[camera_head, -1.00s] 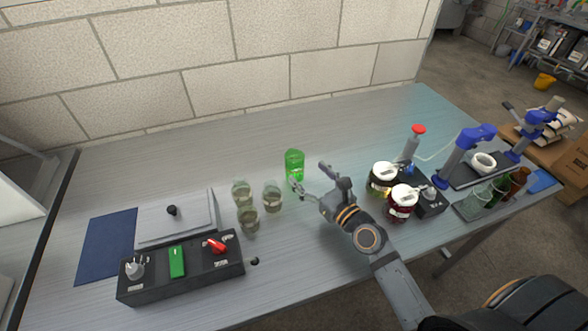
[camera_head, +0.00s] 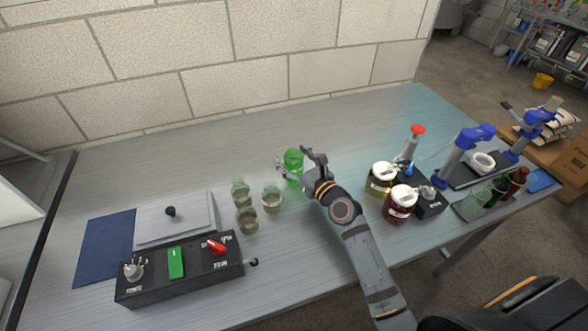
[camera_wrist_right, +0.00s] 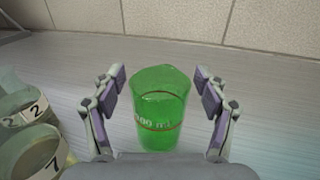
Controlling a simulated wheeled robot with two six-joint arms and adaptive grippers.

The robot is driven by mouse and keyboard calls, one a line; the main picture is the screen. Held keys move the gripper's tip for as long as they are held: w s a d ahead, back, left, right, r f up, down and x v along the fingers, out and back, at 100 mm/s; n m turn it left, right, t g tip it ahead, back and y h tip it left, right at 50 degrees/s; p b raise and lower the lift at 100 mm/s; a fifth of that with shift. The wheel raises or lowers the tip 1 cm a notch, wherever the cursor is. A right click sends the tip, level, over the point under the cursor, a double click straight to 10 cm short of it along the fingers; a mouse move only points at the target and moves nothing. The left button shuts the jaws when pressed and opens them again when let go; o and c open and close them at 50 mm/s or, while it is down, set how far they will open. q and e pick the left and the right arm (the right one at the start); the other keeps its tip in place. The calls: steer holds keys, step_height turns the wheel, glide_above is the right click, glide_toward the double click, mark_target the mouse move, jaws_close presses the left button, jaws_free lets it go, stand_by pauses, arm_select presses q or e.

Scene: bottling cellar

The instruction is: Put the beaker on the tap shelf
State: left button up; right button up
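The green transparent beaker (camera_head: 293,158) stands upright on the grey table, back of centre; it also shows in the right wrist view (camera_wrist_right: 160,108), with a ml marking and a red line. My right gripper (camera_head: 291,165) is open with its fingers on either side of the beaker. In the right wrist view the gripper (camera_wrist_right: 161,92) shows a gap between each finger pad and the glass. I cannot tell for certain which part is the tap shelf; a dark unit with a small grey tap (camera_head: 427,193) stands right of the two jars. My left gripper is not in view.
Several pale glass jars (camera_head: 246,220) stand just left of the beaker, numbered in the wrist view. A black control box (camera_head: 205,265) is front left, with a grey plate behind. Two lidded jars (camera_head: 402,204), a blue-handled device (camera_head: 462,152) and a bottle tray are right. The table's back is clear.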

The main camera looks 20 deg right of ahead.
steer(key=shift+r, duration=0.1)
steer(key=c, duration=1.1)
